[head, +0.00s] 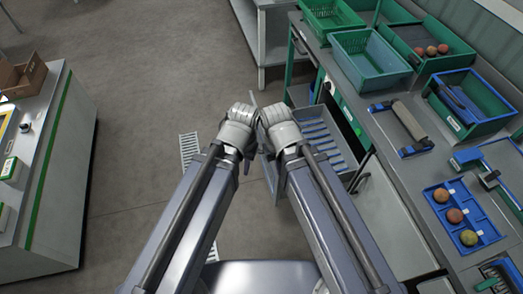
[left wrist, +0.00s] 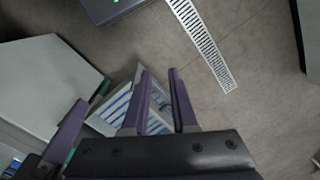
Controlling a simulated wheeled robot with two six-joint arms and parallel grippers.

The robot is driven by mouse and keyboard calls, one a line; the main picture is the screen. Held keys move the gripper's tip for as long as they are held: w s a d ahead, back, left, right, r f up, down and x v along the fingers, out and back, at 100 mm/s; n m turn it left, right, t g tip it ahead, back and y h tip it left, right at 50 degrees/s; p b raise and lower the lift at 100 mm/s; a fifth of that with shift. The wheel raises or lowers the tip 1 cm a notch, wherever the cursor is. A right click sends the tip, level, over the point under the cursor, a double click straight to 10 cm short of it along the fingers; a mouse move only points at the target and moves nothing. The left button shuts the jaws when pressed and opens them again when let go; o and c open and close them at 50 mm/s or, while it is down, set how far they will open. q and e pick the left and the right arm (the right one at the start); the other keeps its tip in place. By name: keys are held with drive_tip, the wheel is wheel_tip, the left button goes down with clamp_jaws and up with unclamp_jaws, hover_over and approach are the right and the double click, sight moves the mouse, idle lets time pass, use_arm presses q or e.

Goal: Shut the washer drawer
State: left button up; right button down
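The washer drawer (head: 270,180) is pulled out from under the bench on the right in the head view. Blue and pale slats show inside it. It also shows beyond the fingers in the left wrist view (left wrist: 116,103). My left gripper (head: 248,101) is just left of the drawer's front, with its fingertips mostly hidden in the head view. In the left wrist view its two fingers (left wrist: 160,85) are apart with nothing held between them.
A grey cabinet (head: 50,170) stands at left. A floor grate (head: 190,150) lies in open floor.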

use_arm(q)
drive_tip(key=w+f+h+b, duration=0.1)
drive_tip(key=w+f+b, duration=0.1)
drive_tip(key=f+b, duration=0.1)
drive_tip(key=w+f+n+t+h+b, duration=0.1)
drive_tip(key=w+f+b, duration=0.1)
drive_tip(key=f+b, duration=0.2)
drive_tip(key=w+d+f+t+b, duration=0.1)
drive_tip(key=w+f+b, duration=0.1)
drive_tip(key=f+b, duration=0.2)
drive_tip(key=shift+w+d+f+n+h, duration=0.1)
drive_tip(key=shift+w+f+n+h, duration=0.3)
clamp_jaws()
drive_tip(key=w+a+f+n+t+h+b, duration=0.1)
drive_tip(key=w+f+n+t+h+b, duration=0.1)
drive_tip(key=w+f+b, duration=0.5)
drive_tip(key=shift+w+a+f+n+t+h+b, duration=0.3)
drive_tip(key=shift+w+n+t+b, duration=0.7)
drive_tip(key=shift+b, duration=1.35)
